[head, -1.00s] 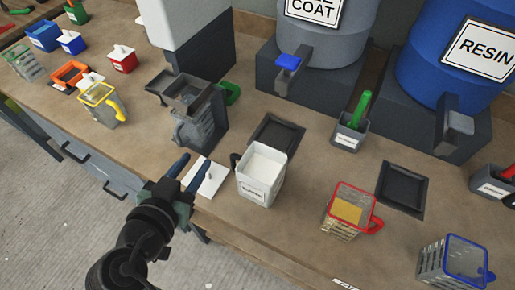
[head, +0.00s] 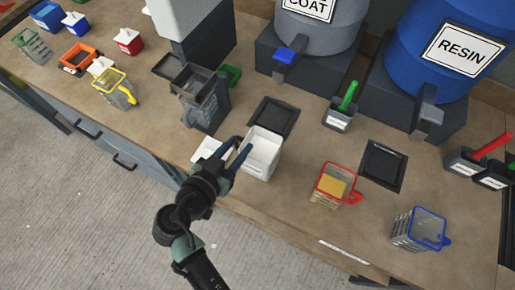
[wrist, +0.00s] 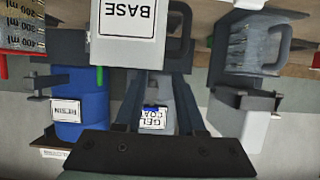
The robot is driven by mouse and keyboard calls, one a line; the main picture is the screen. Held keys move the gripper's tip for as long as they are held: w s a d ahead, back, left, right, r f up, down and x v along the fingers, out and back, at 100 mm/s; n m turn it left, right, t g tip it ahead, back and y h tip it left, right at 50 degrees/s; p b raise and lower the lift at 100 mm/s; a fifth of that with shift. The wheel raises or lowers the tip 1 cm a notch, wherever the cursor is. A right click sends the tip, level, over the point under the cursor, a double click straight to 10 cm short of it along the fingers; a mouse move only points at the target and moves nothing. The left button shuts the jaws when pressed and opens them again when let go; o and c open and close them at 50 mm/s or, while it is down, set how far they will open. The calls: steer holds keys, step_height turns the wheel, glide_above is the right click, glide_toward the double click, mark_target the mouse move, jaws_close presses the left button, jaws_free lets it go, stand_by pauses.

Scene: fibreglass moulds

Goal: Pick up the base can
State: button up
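The base can is a white, open-topped square can (head: 266,145) on the bench near its front edge in the head view. In the wrist view its white side (wrist: 97,22) shows close at the top, with an upside-down BASE label. My gripper (head: 240,146) is at the can's near left side, its fingers overlapping the can in the head view. The two dark fingers are apart, with a clear gap between them in the wrist view (wrist: 160,75). Nothing is held. Whether a finger touches the can cannot be told.
A grey jug (head: 206,103) stands further left. A red-rimmed cup (head: 332,186) and a blue-rimmed cup (head: 420,229) stand right. Drums labelled COAT and RESIN (head: 440,50) stand behind.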

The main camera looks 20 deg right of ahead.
mark_target(247, 136)
steer(key=shift+p+x, duration=0.5)
steer(key=shift+x, duration=2.1)
jaws_close()
steer(key=shift+w+r, duration=0.1)
steer(key=shift+r, duration=0.05)
